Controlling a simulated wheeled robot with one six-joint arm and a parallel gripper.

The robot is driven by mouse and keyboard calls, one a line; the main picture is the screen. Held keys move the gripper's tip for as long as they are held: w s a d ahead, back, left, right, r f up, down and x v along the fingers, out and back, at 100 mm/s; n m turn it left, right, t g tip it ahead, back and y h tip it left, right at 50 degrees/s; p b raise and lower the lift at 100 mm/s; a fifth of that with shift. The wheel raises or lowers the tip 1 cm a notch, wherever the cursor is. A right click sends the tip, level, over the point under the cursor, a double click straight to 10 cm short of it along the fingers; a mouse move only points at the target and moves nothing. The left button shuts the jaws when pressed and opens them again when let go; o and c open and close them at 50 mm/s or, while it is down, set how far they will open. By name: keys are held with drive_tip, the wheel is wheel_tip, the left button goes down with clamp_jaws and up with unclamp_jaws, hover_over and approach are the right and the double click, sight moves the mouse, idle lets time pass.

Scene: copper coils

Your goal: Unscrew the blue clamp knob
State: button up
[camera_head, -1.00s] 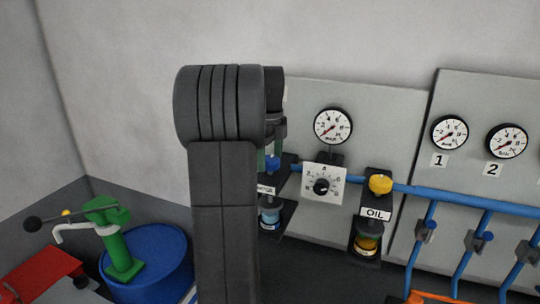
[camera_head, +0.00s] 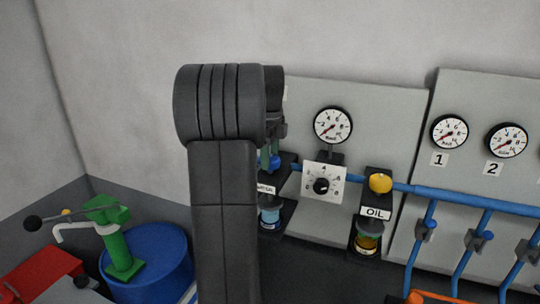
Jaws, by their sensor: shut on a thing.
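The blue clamp knob (camera_head: 274,162) sits on top of the left wall-mounted unit, in line with the blue pipe. Only its right part shows; my dark arm covers the rest. My gripper (camera_head: 270,157) points down at the knob from above, its greenish fingers closed around it. Much of the gripper is hidden behind my arm. Below the knob are a partly covered white label (camera_head: 266,189) and a clear bowl with blue liquid (camera_head: 269,216).
To the right are a dial plate (camera_head: 322,185), a round gauge (camera_head: 332,126) and a unit labelled OIL with a yellow knob (camera_head: 380,183). Blue pipes with valves (camera_head: 480,239) are further right. A blue drum (camera_head: 150,262) with a green pump (camera_head: 120,250) stands lower left.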

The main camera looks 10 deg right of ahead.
drive_tip(key=n, duration=1.9)
drive_tip(key=shift+n, duration=0.4)
drive_tip(key=n, duration=1.2)
drive_tip(key=shift+n, duration=0.4)
drive_tip(key=n, duration=0.6)
drive_tip(key=shift+d, duration=0.1)
drive_tip(key=n, duration=0.6)
drive_tip(key=shift+n, duration=0.3)
drive_tip(key=n, duration=0.6)
drive_tip(key=shift+n, duration=0.4)
